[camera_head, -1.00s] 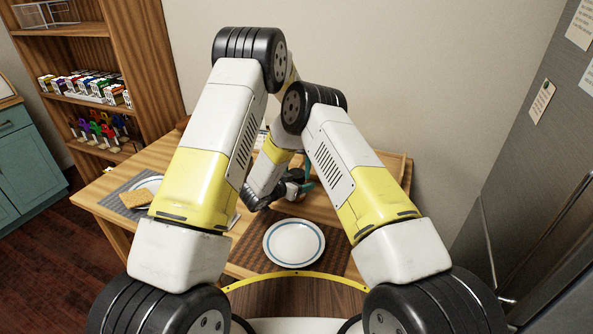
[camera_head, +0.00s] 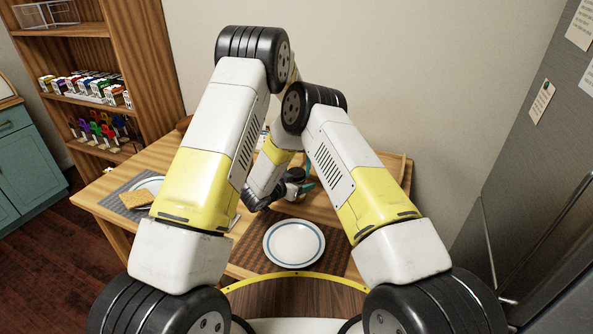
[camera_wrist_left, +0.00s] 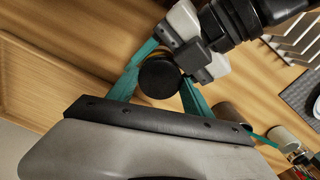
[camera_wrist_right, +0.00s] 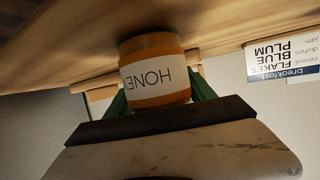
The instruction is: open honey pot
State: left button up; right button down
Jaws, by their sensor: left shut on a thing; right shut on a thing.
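The honey pot is an orange jar (camera_wrist_right: 158,68) with a white "HONEY" label, upside down in the right wrist view. My right gripper (camera_wrist_right: 160,92) is shut on it, with a green finger on each side. A round black lid (camera_wrist_left: 160,77) shows from above in the left wrist view. My left gripper (camera_wrist_left: 165,68) is shut around it with its teal fingers. In the head view the dark lid (camera_head: 296,174) shows small between my arms. The jar's top is hidden in the right wrist view, so I cannot tell whether lid and jar still touch.
A white plate (camera_head: 293,243) lies on a brown mat in front. Bread (camera_head: 136,199) sits on a plate at the table's left. A breakfast card (camera_wrist_right: 284,60) shows in the right wrist view.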

aim_at(296, 172)
pick_arm(q)
jog(key=shift+r, duration=0.9)
jog(key=shift+r, duration=2)
pick_arm(e)
jog(key=shift+c, duration=1.3)
grip_release()
